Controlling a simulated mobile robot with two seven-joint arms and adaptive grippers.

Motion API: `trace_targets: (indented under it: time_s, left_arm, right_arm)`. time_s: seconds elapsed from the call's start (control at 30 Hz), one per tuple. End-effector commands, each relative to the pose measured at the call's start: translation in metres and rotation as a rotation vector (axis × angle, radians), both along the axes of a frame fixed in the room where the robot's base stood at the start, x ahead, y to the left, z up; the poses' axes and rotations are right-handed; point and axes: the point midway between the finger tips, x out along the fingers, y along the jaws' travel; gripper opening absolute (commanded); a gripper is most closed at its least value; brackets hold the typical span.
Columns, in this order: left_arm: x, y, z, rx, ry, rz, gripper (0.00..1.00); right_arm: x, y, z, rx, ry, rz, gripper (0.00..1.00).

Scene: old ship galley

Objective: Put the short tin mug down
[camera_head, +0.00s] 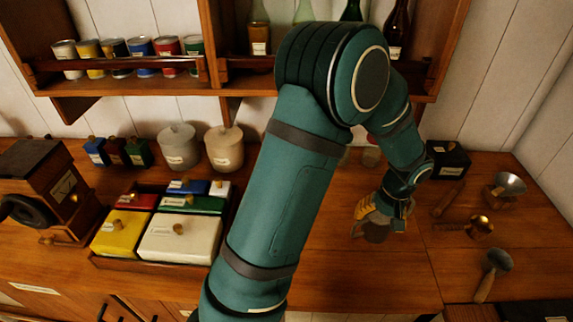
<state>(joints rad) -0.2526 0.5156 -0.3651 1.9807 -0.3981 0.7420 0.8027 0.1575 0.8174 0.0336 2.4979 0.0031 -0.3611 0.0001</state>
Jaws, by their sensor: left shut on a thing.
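My left gripper (378,211) is at the end of the teal arm, low over the right half of the wooden counter (345,270). It is shut on a small, dull brown-grey thing, taken as the short tin mug (374,233). The gripper and its yellow finger part hide much of the mug. I cannot tell whether the mug touches the counter. My right gripper is not in view.
A tray (103,262) of coloured lidded boxes and a grinder (45,185) stand left. A funnel (507,187), a brass-ended tool (479,226) and a scoop (494,268) lie right. The counter in front of the gripper is clear.

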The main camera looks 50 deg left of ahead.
Motion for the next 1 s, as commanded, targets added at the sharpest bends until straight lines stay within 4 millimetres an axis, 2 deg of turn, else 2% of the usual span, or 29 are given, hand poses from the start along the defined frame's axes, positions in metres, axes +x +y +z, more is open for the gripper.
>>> trace_targets:
  time_s: [0.17, 0.5, 0.7, 0.9, 1.0]
  left_arm:
    - [0.0, 0.0, -0.003, 0.0, 0.0, -0.001, 0.33]
    - [-0.001, 0.0, -0.055, 0.0, 0.002, 0.0, 0.33]
    - [0.0, 0.0, -0.068, 0.0, 0.0, -0.001, 0.33]
    - [0.0, 0.0, -0.094, 0.0, 0.002, -0.002, 0.33]
    - [0.0, -0.001, -0.1, 0.0, 0.0, -0.001, 0.33]
  right_arm:
    - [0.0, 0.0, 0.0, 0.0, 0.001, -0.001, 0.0]
    - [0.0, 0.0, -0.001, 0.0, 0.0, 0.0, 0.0]
    - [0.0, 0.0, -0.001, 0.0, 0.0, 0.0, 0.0]
    - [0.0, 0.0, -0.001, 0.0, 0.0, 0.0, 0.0]
    - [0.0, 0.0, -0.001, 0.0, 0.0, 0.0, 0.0]
